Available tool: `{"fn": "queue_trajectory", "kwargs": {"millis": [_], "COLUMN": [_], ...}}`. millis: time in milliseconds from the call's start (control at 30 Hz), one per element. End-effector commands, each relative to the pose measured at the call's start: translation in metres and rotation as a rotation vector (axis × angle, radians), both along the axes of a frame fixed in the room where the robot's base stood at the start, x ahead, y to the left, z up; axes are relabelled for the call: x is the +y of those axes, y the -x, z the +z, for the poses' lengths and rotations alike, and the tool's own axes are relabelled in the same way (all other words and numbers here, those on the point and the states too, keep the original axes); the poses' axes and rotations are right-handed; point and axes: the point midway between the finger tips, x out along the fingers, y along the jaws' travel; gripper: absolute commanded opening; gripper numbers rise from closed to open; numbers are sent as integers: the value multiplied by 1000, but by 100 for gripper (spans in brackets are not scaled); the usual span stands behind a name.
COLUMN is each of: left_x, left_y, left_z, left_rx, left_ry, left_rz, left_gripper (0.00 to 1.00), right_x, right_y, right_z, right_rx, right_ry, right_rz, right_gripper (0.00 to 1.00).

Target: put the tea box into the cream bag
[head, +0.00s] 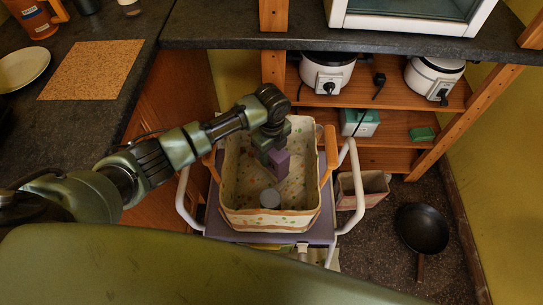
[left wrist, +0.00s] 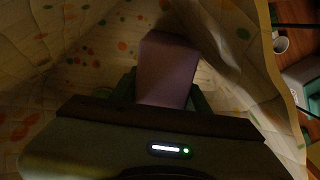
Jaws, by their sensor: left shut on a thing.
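The cream bag (head: 305,205), dotted with coloured spots and with orange handles, stands open on a cart in the head view. Its spotted inner wall (left wrist: 95,60) fills much of the left wrist view. My left gripper (head: 271,155) reaches down into the bag's opening and is shut on a purple box, the tea box (head: 279,163). The box also shows between the fingers in the left wrist view (left wrist: 167,70). My right gripper is not in view.
The cart's white side rails (head: 353,190) flank the bag. Wooden shelves (head: 390,127) with two white cookers stand behind to the right. A dark counter (head: 110,65) lies at the left. A black pan (head: 421,229) and a small bin (head: 361,191) are at the right.

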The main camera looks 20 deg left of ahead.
Motion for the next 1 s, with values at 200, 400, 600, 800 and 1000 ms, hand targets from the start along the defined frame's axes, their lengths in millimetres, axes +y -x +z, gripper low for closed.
{"fn": "queue_trajectory", "kwargs": {"millis": [200, 400, 600, 800, 1000], "left_x": [0, 0, 0, 0, 0], "left_y": [-1, -1, 0, 0, -1], "left_z": [-15, -15, -18, -18, -11], "left_rx": [-3, -2, -2, -2, -3], "left_ry": [1, 1, 1, 1, 1], "left_rz": [0, 0, 0, 0, 0], "left_gripper": [0, 0, 67, 67, 67], "right_x": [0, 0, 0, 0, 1], "right_y": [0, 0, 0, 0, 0], "right_z": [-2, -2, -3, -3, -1], "right_rx": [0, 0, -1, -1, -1], "right_ry": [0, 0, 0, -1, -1], "right_rz": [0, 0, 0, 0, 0], "right_gripper": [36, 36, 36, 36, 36]}}
